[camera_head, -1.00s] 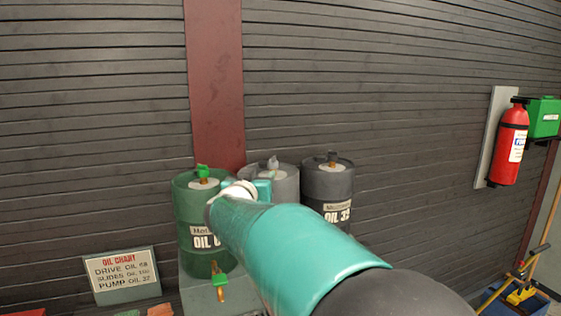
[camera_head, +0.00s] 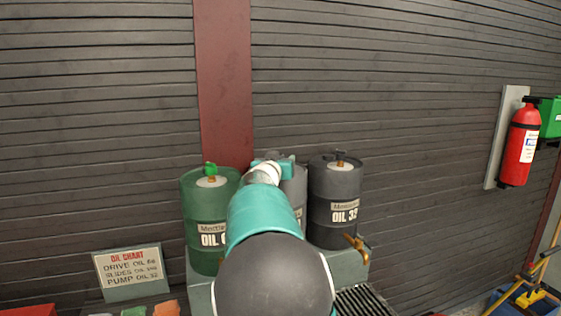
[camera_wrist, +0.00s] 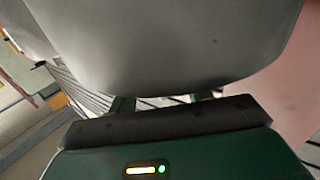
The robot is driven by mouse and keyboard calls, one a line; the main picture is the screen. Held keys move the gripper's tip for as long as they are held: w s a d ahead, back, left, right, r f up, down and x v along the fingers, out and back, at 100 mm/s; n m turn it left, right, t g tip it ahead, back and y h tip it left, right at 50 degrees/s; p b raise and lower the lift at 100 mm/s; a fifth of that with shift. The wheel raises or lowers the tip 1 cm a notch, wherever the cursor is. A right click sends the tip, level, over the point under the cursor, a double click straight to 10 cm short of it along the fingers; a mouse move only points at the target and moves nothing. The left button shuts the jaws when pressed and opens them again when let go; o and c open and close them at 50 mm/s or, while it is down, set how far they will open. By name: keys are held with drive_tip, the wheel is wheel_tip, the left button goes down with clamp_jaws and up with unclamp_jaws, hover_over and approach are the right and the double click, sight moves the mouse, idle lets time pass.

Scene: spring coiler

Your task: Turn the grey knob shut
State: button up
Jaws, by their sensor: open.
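The grey drum (camera_head: 298,185) stands between a green drum and a dark drum. My arm covers most of it, and its top knob and front tap cannot be made out in the head view. My gripper's teal wrist end is in front of the grey drum's upper part. In the wrist view a large smooth grey curved surface, likely the drum (camera_wrist: 170,40), fills the top. My gripper (camera_wrist: 165,103) is open there, its fingers partly showing just below that surface, with nothing seen between them. Whether it touches the drum cannot be told.
The green drum (camera_head: 205,240) with a green top knob stands left. The dark drum (camera_head: 335,185) with a brass tap (camera_head: 357,243) stands right. An oil chart sign (camera_head: 128,270) is at lower left. A fire extinguisher (camera_head: 520,145) hangs on the right wall.

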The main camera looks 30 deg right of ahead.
drive_tip(key=shift+d, duration=0.1)
drive_tip(key=c, duration=0.9)
drive_tip(key=shift+r+n+t+y, duration=0.2)
drive_tip(key=shift+n+t+y, duration=0.3)
drive_tip(key=shift+n+t, duration=0.15)
drive_tip(key=shift+d+f+n+t+y, duration=0.1)
drive_tip(key=shift+d+n+t+y, duration=0.05)
drive_tip(key=shift+n+t+y, duration=0.65)
drive_tip(key=shift+d+n+t+y, duration=0.1)
drive_tip(key=shift+n+t+y, duration=0.35)
drive_tip(key=shift+y, duration=0.55)
drive_tip(key=shift+n+t+y, duration=0.6)
drive_tip(key=shift+n+y, duration=0.6)
drive_tip(key=shift+y, duration=0.5)
drive_tip(key=shift+n+t+y, duration=0.6)
drive_tip(key=shift+n+y, duration=0.6)
drive_tip(key=shift+y, duration=0.5)
drive_tip(key=n+y, duration=0.2)
drive_tip(key=y, duration=0.2)
drive_tip(key=n+g+y, duration=0.1)
drive_tip(key=n+y, duration=0.2)
drive_tip(key=y, duration=0.1)
drive_tip(key=shift+w+a+g+y, duration=0.1)
drive_tip(key=shift+g+y, duration=0.2)
drive_tip(key=shift+y, duration=0.1)
drive_tip(key=shift+n+g+y, duration=1.5)
drive_tip(key=shift+n+y, duration=0.6)
drive_tip(key=shift+y, duration=0.4)
drive_tip(key=shift+a, duration=0.1)
